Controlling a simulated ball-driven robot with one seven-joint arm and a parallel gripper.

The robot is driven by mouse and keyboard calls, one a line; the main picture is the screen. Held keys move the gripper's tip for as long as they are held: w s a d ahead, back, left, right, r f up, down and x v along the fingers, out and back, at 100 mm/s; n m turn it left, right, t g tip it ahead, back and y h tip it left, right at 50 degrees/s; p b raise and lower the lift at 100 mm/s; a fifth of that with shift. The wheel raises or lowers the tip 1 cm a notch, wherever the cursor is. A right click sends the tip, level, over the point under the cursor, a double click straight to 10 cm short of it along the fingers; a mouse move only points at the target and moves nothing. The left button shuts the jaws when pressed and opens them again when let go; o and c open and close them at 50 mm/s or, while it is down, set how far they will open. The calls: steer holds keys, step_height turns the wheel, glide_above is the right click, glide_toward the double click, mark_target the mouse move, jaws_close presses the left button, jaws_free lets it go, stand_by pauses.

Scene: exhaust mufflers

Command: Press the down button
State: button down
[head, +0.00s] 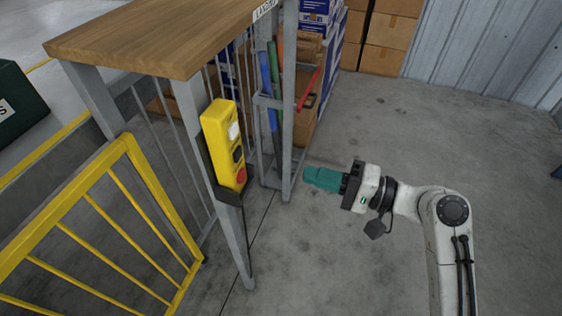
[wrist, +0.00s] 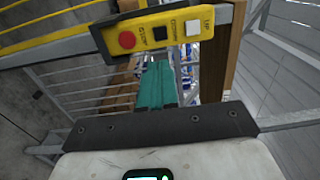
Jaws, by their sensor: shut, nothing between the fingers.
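A yellow control box (head: 218,143) is fixed to a grey post at the near corner of the wooden-topped frame. It carries a white, a black and a red button in a column. In the wrist view, labels on the box (wrist: 146,24) mark the black button (wrist: 160,33) DOWN, the white button (wrist: 193,28) UP and the red button (wrist: 128,40) STOP. My gripper (head: 308,177) has teal fingers, shut and empty, pointing left towards the box with a clear gap. In the wrist view its fingertips (wrist: 158,66) appear just below the DOWN button.
The wooden top (head: 150,35) rests on grey legs and bars. A yellow railing (head: 100,225) stands at the lower left. Boxes (head: 385,35) are stacked at the back.

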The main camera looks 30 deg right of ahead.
mark_target(239, 156)
steer(key=p+x, duration=0.3)
steer(key=x, duration=0.9)
steer(key=shift+w+a+r, duration=0.1)
steer(key=shift+w+a, duration=0.05)
steer(key=shift+w, duration=0.1)
steer(key=shift+w+a+p, duration=0.25)
steer(key=shift+w+p, duration=0.05)
steer(key=shift+w, duration=0.05)
